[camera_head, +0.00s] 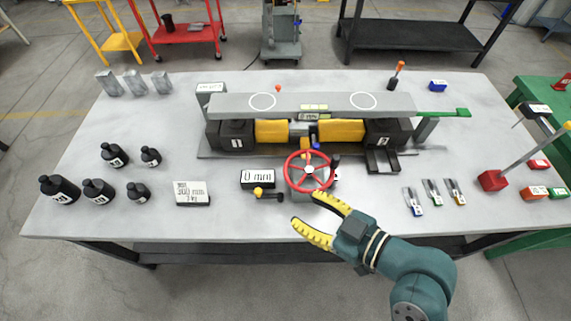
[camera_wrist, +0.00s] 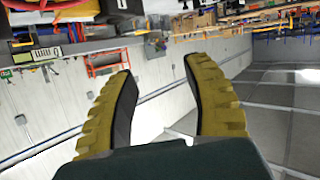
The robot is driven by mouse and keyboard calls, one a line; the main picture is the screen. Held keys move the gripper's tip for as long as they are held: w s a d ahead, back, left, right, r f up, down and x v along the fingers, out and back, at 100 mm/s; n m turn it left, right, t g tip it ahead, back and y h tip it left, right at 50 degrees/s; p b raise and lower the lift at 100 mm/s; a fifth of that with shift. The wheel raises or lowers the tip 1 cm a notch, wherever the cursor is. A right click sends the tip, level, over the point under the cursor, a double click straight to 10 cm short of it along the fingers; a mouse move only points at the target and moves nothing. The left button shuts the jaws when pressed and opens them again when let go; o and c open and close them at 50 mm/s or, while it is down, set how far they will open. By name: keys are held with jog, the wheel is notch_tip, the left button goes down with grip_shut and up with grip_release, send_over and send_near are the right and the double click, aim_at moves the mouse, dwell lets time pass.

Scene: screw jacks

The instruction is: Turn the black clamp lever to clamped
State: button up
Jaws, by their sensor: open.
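A small upright black lever (camera_head: 336,161) stands just right of the red handwheel (camera_head: 308,171) on the screw jack; it looks like the clamp lever. Its exact setting is too small to read. A second short black handle (camera_head: 272,195) with a yellow knob (camera_head: 258,192) lies at the front left of the wheel. My gripper (camera_head: 309,209) is open and empty, at the table's front edge, just in front of the wheel and apart from both levers. In the wrist view its two yellow ribbed fingers (camera_wrist: 165,75) stand wide apart with nothing between them.
A display reading 0 mm (camera_head: 258,178) is left of the wheel. The jack's long grey beam (camera_head: 312,104) and yellow blocks (camera_head: 340,131) stand behind. Black bottles (camera_head: 98,190) are at the left; small tools (camera_head: 433,192) and a red base with a rod (camera_head: 493,180) are at the right.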

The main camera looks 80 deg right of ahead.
jog(key=w+r+n+t+p, duration=0.1)
jog(key=w+r+p, duration=0.4)
jog(key=r, duration=0.4)
jog(key=shift+d+r, duration=0.25)
jog(key=shift+r, duration=0.1)
jog(key=w+a+r+n+t+y, duration=0.4)
jog(key=w+a+r+y, duration=0.1)
jog(key=w+a+r, duration=0.6)
jog(key=w+a+r+n+t+y, duration=0.4)
jog(key=w+a+r, duration=0.4)
jog(key=a+r, duration=0.4)
jog(key=d+r+m+h+p, duration=0.1)
jog(key=d+r+m+p, duration=0.1)
jog(key=r+p, duration=1.1)
jog(key=d+r+m+h+p, duration=0.1)
jog(key=d+r+m+p, duration=0.1)
jog(key=r+p, duration=1.2)
notch_tip(320, 180, up, 3)
jog(key=shift+r+m+t+h, duration=0.1)
jog(key=shift+m+t+h, duration=0.2)
jog(key=shift+m+t, duration=0.1)
jog(key=shift+s+d, duration=0.1)
